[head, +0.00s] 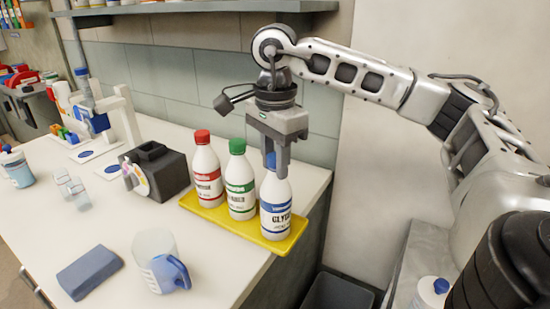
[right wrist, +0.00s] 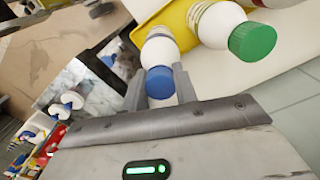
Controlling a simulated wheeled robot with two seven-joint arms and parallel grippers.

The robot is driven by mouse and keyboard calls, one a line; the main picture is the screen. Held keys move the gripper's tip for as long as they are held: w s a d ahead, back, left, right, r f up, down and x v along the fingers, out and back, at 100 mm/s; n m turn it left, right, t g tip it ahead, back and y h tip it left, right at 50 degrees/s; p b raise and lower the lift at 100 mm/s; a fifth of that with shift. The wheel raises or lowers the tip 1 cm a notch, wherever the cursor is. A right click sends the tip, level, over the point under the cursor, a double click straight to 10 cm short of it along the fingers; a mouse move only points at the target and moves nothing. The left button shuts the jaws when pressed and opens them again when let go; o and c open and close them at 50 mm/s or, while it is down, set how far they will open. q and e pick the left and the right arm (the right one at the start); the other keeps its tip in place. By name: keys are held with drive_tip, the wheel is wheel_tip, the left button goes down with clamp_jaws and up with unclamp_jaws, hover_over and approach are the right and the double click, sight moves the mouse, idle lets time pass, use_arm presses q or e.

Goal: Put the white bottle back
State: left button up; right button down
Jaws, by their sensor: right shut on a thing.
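A white bottle with a blue label and blue cap (head: 277,205) stands upright at the right end of the yellow tray (head: 210,212). My right gripper (head: 277,160) comes down from above and is shut on this bottle at its cap and neck. In the right wrist view the blue cap (right wrist: 160,82) sits between the two fingers (right wrist: 157,90). On the same tray stand a red-capped white bottle (head: 206,172) and a green-capped white bottle (head: 239,182), to the left of the held one. My left gripper is not in view.
A dark box (head: 158,172) stands left of the tray. A clear jug with a blue handle (head: 160,262) and a blue-grey sponge-like block (head: 90,271) are at the front. Another white bottle with a blue cap (head: 432,292) is at lower right. A shelf hangs above.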

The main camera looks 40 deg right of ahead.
drive_tip(key=c, duration=1.2)
unclamp_jaws()
drive_tip(key=shift+f, duration=0.1)
drive_tip(key=shift+o, duration=0.5)
use_arm(q)
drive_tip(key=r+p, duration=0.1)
drive_tip(key=p, duration=0.3)
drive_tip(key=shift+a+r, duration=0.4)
use_arm(e)
wheel_tip(320, 180, up, 12)
